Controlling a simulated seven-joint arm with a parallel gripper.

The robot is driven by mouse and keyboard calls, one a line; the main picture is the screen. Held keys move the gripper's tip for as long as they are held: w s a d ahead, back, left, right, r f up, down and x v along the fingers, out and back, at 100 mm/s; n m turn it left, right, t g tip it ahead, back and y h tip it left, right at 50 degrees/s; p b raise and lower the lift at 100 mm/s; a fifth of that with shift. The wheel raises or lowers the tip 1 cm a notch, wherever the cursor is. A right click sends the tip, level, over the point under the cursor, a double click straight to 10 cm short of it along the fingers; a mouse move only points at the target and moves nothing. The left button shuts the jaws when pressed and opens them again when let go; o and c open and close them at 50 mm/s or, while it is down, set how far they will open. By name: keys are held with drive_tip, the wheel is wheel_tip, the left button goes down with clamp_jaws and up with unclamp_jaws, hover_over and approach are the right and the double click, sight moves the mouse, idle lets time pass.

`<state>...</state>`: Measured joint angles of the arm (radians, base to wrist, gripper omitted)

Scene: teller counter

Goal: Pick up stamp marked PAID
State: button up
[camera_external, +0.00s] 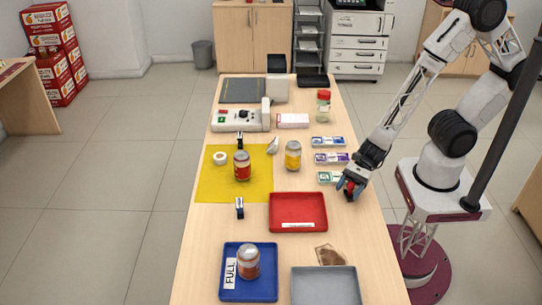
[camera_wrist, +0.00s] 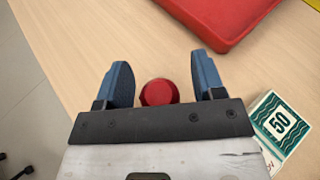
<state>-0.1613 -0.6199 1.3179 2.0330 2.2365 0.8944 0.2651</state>
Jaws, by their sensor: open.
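A small object with a round red top (camera_wrist: 158,92) stands on the counter, possibly the stamp; no PAID marking can be read on it. In the wrist view it sits between the two blue fingers of my gripper (camera_wrist: 162,78), with gaps on both sides. My gripper is open and low over the counter's right edge. In the external view my gripper (camera_external: 350,185) partly hides the red object (camera_external: 349,193). The lower part of the red object is hidden in the wrist view.
A green-and-white "50" note bundle (camera_wrist: 280,124) lies close beside my gripper. A red tray (camera_wrist: 222,38) is nearby. Other bundles (camera_external: 331,158) lie farther back.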

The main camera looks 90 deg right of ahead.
sight(347, 196)
idle(0.6)
drive_tip(key=c, duration=1.1)
drive_tip(key=shift+r, duration=0.15)
drive_tip(key=shift+w+r, duration=0.1)
drive_tip(key=shift+r, duration=0.5)
wheel_tip(347, 196, up, 2)
drive_tip(key=shift+r, duration=0.1)
drive_tip(key=s+d, duration=0.2)
drive_tip(key=s, duration=0.5)
drive_tip(key=s+d+r, duration=0.1)
drive_tip(key=s+d, duration=0.2)
drive_tip(key=s, duration=0.5)
drive_tip(key=shift+d+r, duration=0.15)
drive_tip(key=shift+d, duration=0.2)
